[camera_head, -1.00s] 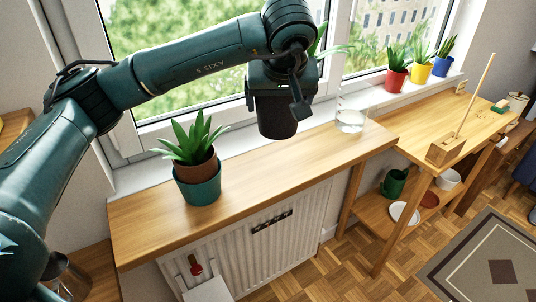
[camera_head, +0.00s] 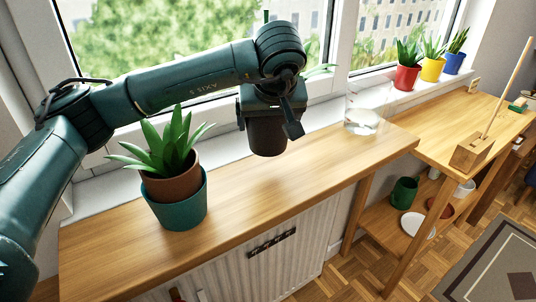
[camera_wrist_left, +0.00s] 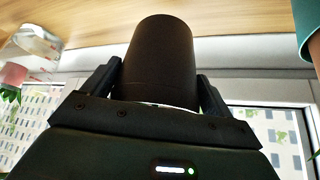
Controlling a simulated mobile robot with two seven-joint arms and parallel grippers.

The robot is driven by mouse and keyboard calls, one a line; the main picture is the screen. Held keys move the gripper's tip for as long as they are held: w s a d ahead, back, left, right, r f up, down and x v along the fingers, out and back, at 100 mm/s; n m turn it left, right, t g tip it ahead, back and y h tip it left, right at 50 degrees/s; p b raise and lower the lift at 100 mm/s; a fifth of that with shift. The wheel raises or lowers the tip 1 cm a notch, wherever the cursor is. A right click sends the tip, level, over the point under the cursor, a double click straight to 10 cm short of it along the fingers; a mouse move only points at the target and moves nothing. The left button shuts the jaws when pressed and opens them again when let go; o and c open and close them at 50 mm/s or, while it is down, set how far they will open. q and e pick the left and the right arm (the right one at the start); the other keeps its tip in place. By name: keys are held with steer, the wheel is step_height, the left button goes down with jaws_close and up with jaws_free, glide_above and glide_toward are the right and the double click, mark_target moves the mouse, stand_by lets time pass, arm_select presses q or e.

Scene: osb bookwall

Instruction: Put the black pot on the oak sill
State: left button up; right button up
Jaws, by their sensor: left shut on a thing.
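The black pot (camera_head: 268,136) hangs below my left gripper (camera_head: 271,113), above the oak sill (camera_head: 270,185). My left gripper is shut on the pot. In the left wrist view the pot (camera_wrist_left: 160,60) sits between the two fingers of the gripper (camera_wrist_left: 160,85), with wood of the sill beyond it. Green leaves show behind the gripper in the head view; whether they belong to the pot I cannot tell. My right gripper is not in view.
A plant in a brown pot stands in a teal pot (camera_head: 178,208) on the sill, left of my gripper. A clear glass vessel (camera_head: 362,122) stands to the right. Red (camera_head: 406,77), yellow (camera_head: 432,69) and blue (camera_head: 453,63) pots line the window ledge. The sill between is clear.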

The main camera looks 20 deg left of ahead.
mark_target(268, 145)
arm_select(q)
step_height(268, 145, down, 6)
steer(key=shift+f, duration=0.1)
stand_by(0.4)
steer(key=o, duration=1)
